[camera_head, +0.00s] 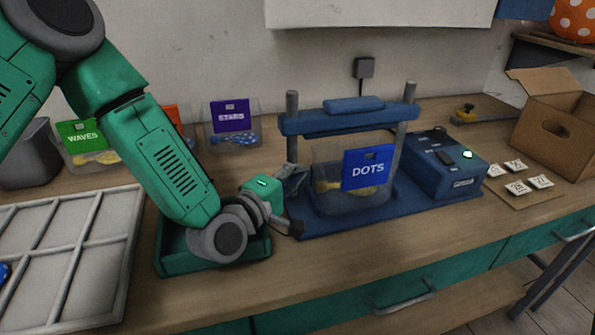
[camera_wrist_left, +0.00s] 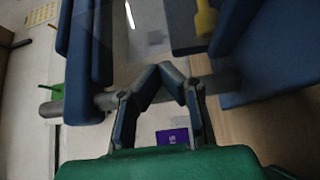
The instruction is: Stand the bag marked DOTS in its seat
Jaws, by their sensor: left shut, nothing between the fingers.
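The DOTS bag is a clear pouch (camera_head: 330,192) with a blue card marked DOTS (camera_head: 367,168). It stands upright on the base of a blue press (camera_head: 340,118), between the two grey posts. Whether its bottom sits fully in a seat cannot be told. My left gripper (camera_head: 294,180) is just left of the bag, near the left post, apart from the card. Its fingers, seen in the left wrist view (camera_wrist_left: 165,72), are closed together with nothing between them. My right gripper is out of view.
A green open tray (camera_head: 170,265) lies below my left arm. WAVES (camera_head: 82,134) and purple-card (camera_head: 230,115) bags stand behind. A blue box (camera_head: 445,168) adjoins the press on the right. Small white cards (camera_head: 515,187) and a cardboard box (camera_head: 550,125) lie farther right. A divided tray (camera_head: 75,240) is left.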

